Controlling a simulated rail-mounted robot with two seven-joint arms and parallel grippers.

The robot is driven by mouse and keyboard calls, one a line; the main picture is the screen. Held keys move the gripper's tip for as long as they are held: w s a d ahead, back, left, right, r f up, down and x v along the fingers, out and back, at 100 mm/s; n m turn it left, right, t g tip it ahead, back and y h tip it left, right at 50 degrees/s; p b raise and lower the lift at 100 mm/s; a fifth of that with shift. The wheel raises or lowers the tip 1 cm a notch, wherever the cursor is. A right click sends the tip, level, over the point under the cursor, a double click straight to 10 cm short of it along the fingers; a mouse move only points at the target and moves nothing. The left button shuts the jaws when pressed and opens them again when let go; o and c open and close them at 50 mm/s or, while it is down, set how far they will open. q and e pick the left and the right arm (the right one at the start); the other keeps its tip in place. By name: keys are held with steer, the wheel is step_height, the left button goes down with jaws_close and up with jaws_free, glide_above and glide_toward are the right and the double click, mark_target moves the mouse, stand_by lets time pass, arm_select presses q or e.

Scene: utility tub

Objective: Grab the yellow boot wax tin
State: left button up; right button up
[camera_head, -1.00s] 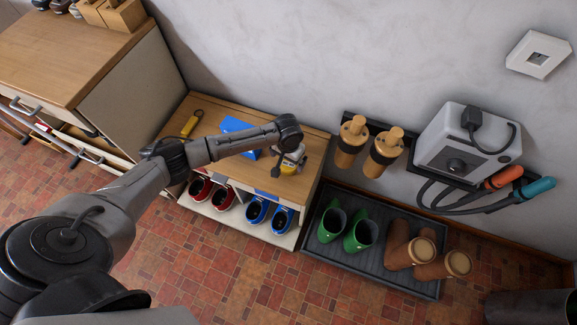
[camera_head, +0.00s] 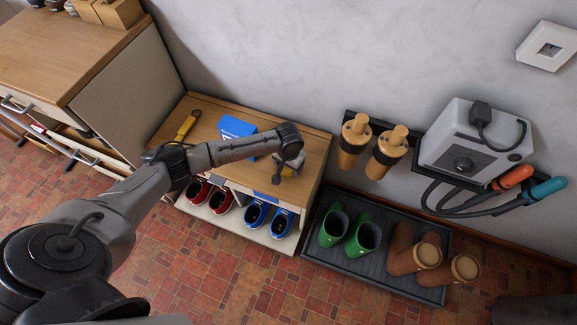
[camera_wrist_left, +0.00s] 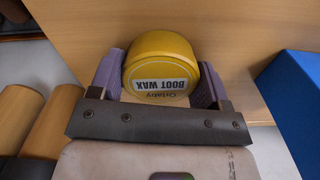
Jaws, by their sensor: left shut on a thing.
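The yellow boot wax tin (camera_wrist_left: 160,55) sits between the two purple-padded fingers of my left gripper (camera_wrist_left: 158,80) in the left wrist view. Its lettered label faces the camera upside down. A finger touches it on each side, so the gripper is shut on it. In the head view, my left gripper (camera_head: 286,166) is over the right part of the wooden bench top (camera_head: 205,118) and mostly covers the tin. Whether the tin still touches the bench top is hard to tell. My right gripper is not in view.
A blue box (camera_head: 236,127) stands close to the left of the gripper, and a yellow-handled tool (camera_head: 187,125) lies farther left. Shoes sit on the shelf below. Wooden cylinders (camera_head: 354,140) hang on the wall to the right, above a boot tray (camera_head: 340,262).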

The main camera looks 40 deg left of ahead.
arm_select(q)
steer(key=c, duration=0.4)
steer(key=shift+o, duration=0.2)
steer(key=shift+r, duration=0.1)
